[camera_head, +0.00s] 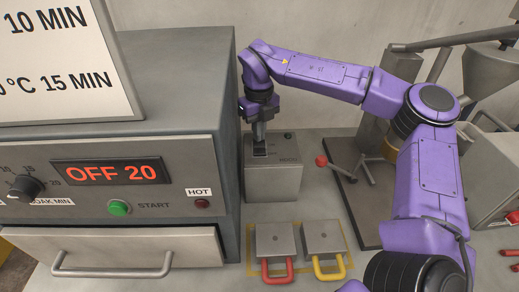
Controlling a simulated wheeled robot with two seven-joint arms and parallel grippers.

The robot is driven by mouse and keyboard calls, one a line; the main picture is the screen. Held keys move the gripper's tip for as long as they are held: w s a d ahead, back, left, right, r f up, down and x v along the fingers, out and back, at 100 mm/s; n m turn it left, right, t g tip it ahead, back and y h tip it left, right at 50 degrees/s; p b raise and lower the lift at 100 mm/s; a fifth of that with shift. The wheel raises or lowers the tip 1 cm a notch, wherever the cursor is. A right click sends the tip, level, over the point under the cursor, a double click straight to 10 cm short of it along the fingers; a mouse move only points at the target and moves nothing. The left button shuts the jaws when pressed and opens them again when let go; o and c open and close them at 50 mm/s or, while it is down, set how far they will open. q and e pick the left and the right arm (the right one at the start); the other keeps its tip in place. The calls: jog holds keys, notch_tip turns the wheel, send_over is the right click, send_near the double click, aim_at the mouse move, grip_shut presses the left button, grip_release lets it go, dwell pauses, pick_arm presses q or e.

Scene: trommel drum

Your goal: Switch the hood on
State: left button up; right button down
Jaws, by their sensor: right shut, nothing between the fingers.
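The hood's switch box (275,182) is a grey metal box standing to the right of the oven. A dark rocker switch (259,151) sits on its top face, beside a small label too blurred to read with certainty. A small dark round lamp (287,136) is near the top back edge and does not look lit. My right gripper (259,138) points down, shut and empty, with its fingertips at the switch; I cannot tell whether they touch it. The fingers hide part of the switch. My left gripper is not in view.
A large grey oven (120,235) fills the left, its display reading OFF 20. Two metal plates with a red handle (278,270) and a yellow handle (329,268) lie in front of the box. A lever with a red knob (321,160) stands to the right.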

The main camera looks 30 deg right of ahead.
jog(key=shift+f, duration=0.45)
jog(key=shift+r, duration=0.1)
notch_tip(320, 180, up, 7)
jog(key=p, duration=0.5)
jog(key=shift+p, duration=0.4)
